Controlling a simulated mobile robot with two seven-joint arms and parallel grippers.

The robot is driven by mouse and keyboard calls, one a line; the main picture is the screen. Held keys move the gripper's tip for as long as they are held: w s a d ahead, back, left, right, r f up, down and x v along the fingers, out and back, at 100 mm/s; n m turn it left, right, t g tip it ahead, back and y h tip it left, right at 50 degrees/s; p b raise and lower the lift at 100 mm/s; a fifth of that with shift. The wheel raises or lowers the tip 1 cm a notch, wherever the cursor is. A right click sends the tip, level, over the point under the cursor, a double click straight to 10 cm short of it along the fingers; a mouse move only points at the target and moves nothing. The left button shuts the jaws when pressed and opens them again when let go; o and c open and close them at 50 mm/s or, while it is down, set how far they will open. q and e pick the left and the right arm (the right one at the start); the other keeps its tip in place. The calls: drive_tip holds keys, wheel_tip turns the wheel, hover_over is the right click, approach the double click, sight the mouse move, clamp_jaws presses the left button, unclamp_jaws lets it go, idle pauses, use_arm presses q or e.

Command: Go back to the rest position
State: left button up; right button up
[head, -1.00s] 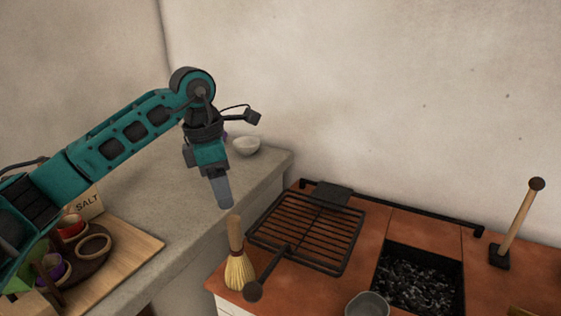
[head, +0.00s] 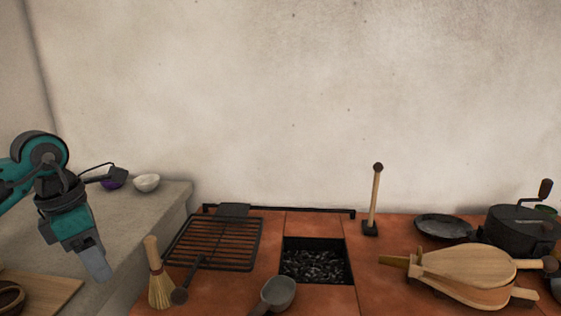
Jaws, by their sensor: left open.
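My left gripper (head: 97,265) hangs from the teal left arm at the left of the head view. Its fingers point down, over the grey stone counter and to the left of the hand brush. I see nothing held between the fingers. It is open, though the fingers overlap from this angle. My right gripper is not in the head view.
The hand brush (head: 160,286) stands by the black grill grate (head: 215,243). A coal pit (head: 315,262), ladle (head: 275,294), upright wooden-handled tool (head: 375,200), pan (head: 444,228), bellows (head: 465,270) and black grinder (head: 520,230) occupy the hearth. A white bowl (head: 146,183) sits behind.

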use_arm(q)
drive_tip(key=s+d+n+t+h+p, duration=0.35)
drive_tip(key=d+n+h, duration=0.75)
drive_tip(key=d+h, duration=1.05)
drive_tip(key=a+f+n+t+y, duration=0.4)
drive_tip(key=f+n+t+y, duration=0.85)
drive_tip(key=n, duration=1.05)
drive_tip(key=s+a+f+n+g+y+p, duration=0.1)
drive_tip(key=s+a+f+n+g+y, duration=0.3)
drive_tip(key=s+f, duration=0.9)
drive_tip(key=n+g+y, duration=0.2)
drive_tip(key=n+y, duration=0.2)
drive_tip(key=n, duration=0.1)
drive_tip(key=shift+f, duration=0.25)
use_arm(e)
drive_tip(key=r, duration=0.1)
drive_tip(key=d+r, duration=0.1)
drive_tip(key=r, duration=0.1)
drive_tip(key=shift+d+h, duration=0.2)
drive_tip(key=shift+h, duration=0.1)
use_arm(q)
drive_tip(key=shift+w+a, duration=0.1)
